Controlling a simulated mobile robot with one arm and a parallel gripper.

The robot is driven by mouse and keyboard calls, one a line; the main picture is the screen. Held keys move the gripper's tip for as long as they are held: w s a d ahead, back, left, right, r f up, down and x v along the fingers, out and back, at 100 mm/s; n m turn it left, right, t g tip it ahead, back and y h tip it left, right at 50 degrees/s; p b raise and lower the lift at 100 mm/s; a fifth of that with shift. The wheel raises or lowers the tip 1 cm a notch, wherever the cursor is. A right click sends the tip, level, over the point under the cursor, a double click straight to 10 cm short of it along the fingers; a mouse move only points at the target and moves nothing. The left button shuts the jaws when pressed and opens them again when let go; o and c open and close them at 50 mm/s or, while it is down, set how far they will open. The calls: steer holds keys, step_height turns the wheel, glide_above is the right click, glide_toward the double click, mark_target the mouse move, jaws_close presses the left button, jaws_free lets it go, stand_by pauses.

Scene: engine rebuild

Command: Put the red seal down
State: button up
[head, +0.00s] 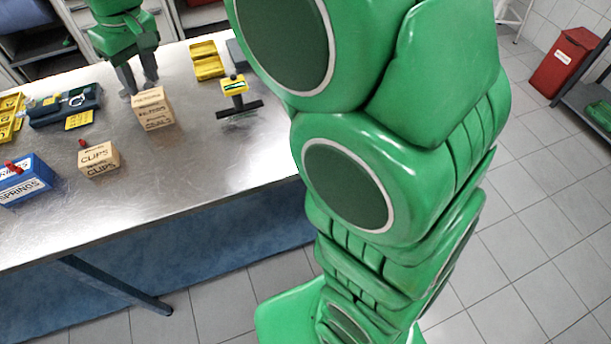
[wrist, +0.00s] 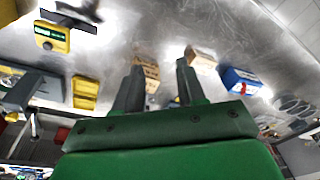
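My gripper (head: 139,86) hangs over the far part of the steel table, its two grey fingers apart. In the wrist view the gripper (wrist: 158,84) shows a gap between its fingers, and I see nothing held there. No red part is clearly identifiable as the seal. One small red piece (head: 82,142) shows at the back of the CLIPS box (head: 99,160). Another red piece (head: 13,167) is at the blue SPRINGS box (head: 27,184). A cardboard box (head: 155,108) stands just in front of the fingers; its label is hard to read.
The steel table (head: 215,165) has clear space at its front right. A yellow tray (head: 207,60) and a yellow-black tool (head: 236,92) are right of the gripper. A dark green case (head: 65,106) is left. A red bin (head: 564,62) stands on the floor far right.

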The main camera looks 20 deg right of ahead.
steer(key=s+d+f+m+g+h, duration=0.15)
steer(key=s+d+m, duration=0.25)
steer(key=s+d, duration=1.1)
steer(key=s+d+f+m, duration=0.1)
steer(key=s+d+f, duration=0.1)
steer(key=s, duration=0.3)
steer(key=s+d+f+m+g, duration=0.1)
steer(key=s+d+f, duration=0.1)
steer(key=s+d, duration=0.2)
steer(key=s+d+f+m, duration=0.1)
steer(key=s+d+f, duration=0.1)
steer(key=s, duration=0.5)
steer(key=shift+s+d, duration=0.15)
steer(key=shift+d, duration=0.5)
